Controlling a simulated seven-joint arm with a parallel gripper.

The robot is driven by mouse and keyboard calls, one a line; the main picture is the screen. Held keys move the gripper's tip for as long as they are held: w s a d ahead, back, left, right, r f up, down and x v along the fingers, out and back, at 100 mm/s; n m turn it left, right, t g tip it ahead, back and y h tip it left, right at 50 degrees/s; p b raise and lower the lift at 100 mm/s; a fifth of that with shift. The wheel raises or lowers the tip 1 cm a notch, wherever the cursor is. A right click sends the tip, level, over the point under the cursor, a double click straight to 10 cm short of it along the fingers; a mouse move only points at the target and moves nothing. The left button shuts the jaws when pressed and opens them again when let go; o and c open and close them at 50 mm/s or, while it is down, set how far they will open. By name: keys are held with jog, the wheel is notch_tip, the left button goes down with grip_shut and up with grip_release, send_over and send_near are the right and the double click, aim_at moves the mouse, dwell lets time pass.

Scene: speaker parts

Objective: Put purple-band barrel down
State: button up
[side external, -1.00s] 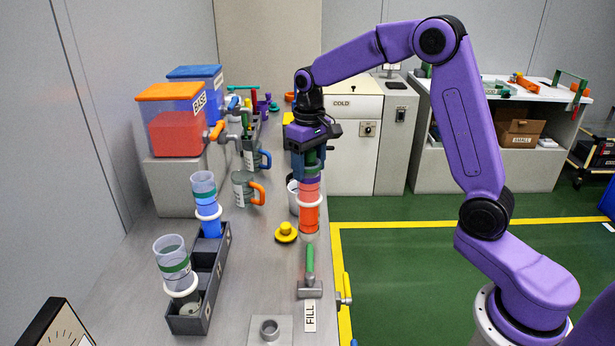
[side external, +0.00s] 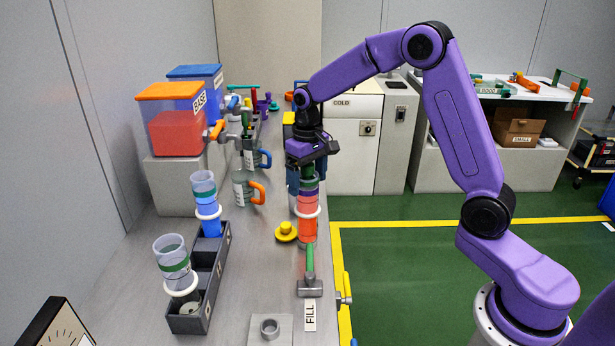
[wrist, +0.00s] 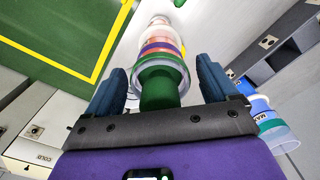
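The purple-band barrel (side external: 308,187) stands upright above the green-handled fitting (side external: 310,258) by the FILL label. It has a green top, a purple band, orange-red contents and a white ring. Whether its lower end rests in the fitting I cannot tell. My gripper (side external: 306,172) is over its top, pointing down. In the wrist view my gripper (wrist: 160,72) has its two blue fingers apart, with gaps on both sides of the barrel's green top (wrist: 160,88). The barrel's purple band (wrist: 160,48) shows beyond it, with the lower end foreshortened.
A dark rack (side external: 212,262) at left holds a green-band barrel (side external: 172,258) and a blue-filled barrel (side external: 205,190). A yellow knob (side external: 286,232) sits close left of the purple-band barrel. Jugs and the BASE tank (side external: 175,133) stand farther back.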

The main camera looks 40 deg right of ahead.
jog(key=shift+r, duration=0.1)
notch_tip(320, 180, up, 12)
jog(key=shift+r, duration=0.1)
dwell(0.4)
jog(key=s+a+f+n, duration=0.2)
jog(key=s+a+n, duration=0.2)
jog(key=s, duration=0.8)
jog(key=s+a+f+n, duration=0.3)
jog(key=s+a+n, duration=0.1)
jog(key=s, duration=0.7)
jog(key=s+d+f+n, duration=0.1)
jog(key=s+n, duration=0.1)
jog(key=s, duration=0.3)
jog(key=s+d+f+n, duration=0.1)
jog(key=s+f+n, duration=0.1)
jog(key=s, duration=0.4)
jog(key=shift+d+f, duration=0.25)
jog(key=shift+d, duration=0.05)
jog(key=shift+o, duration=0.3)
jog(key=shift+s+d+f, duration=0.2)
jog(key=shift+s+d, duration=0.05)
jog(key=shift+s, duration=0.2)
